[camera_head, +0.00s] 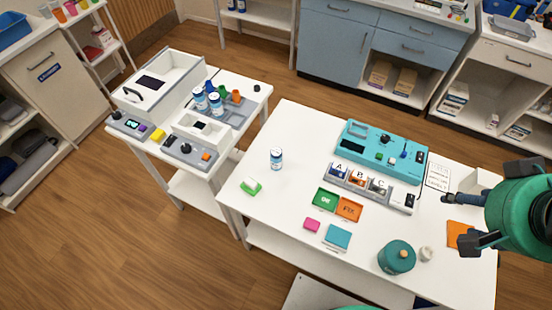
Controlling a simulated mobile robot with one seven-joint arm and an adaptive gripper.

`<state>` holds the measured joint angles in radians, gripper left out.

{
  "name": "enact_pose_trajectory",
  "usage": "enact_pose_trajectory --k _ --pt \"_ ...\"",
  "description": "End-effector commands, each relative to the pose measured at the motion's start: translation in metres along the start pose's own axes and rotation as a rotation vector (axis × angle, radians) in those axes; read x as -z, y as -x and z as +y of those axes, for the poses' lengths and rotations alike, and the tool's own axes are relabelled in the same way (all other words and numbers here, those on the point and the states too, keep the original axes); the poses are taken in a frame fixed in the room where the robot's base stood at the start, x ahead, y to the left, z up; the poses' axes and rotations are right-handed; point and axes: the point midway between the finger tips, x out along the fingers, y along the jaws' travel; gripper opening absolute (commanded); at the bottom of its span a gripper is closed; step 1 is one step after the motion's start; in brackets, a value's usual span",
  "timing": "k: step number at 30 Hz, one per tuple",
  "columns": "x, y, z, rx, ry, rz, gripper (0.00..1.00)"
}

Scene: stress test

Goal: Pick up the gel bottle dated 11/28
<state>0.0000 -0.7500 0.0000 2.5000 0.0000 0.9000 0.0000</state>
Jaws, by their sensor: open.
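A white bottle with a blue label and cap (276,159) stands upright alone on the left part of the white table (295,135). Two similar bottles, one on the left (199,99) and one on the right (216,104), stand in the grey tray on the side cart. The dates on all of them are too small to read, so I cannot tell which is dated 11/28. My gripper (456,221) is open and empty above the table's right end, far from all the bottles.
A teal device (385,145) with a row of A, B, C bins stands at the table's back.

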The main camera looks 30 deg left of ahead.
Motion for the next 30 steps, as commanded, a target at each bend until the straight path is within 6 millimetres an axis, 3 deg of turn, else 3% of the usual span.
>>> enact_pose_trajectory --k 10,17,23,30 --pt "0.005 -0.001 -0.003 0.005 0.001 -0.006 0.56" --pt "0.031 -0.01 -0.023 0.03 0.002 -0.046 0.56" --pt "0.069 -0.029 -0.062 0.062 0.002 -0.107 0.56" --pt "0.107 -0.065 -0.126 0.088 0.003 -0.191 0.56"
